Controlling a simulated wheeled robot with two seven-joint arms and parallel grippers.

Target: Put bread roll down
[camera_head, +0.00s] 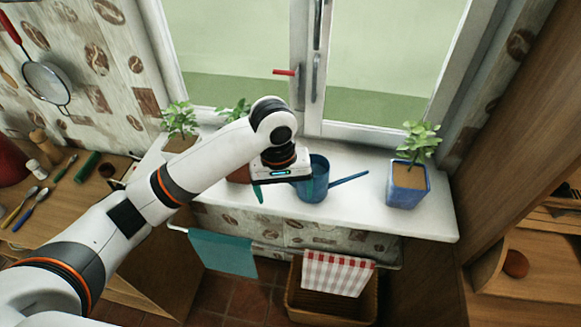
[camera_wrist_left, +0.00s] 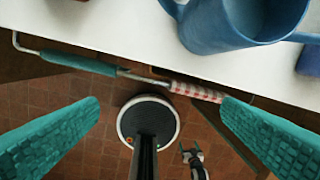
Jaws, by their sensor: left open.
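I cannot make out a bread roll for sure. A round reddish-brown thing (camera_head: 515,263), which may be the bread roll, rests on a wooden surface at the far right of the head view, well away from my left gripper. My left gripper (camera_head: 285,189) is over the white windowsill, beside the blue watering can, its teal fingers apart. In the left wrist view the fingers of my left gripper (camera_wrist_left: 160,105) are spread wide with nothing between them. A small white and dark part low in that view may be my right gripper (camera_wrist_left: 194,156); its jaws are too small to read.
The blue watering can (camera_head: 313,178) stands on the windowsill (camera_head: 350,205), partly behind my gripper. A blue pot (camera_head: 407,190) with a plant is to its right. A teal towel (camera_head: 222,253) and a checked cloth (camera_head: 336,272) hang below. The sill between can and pot is mostly clear.

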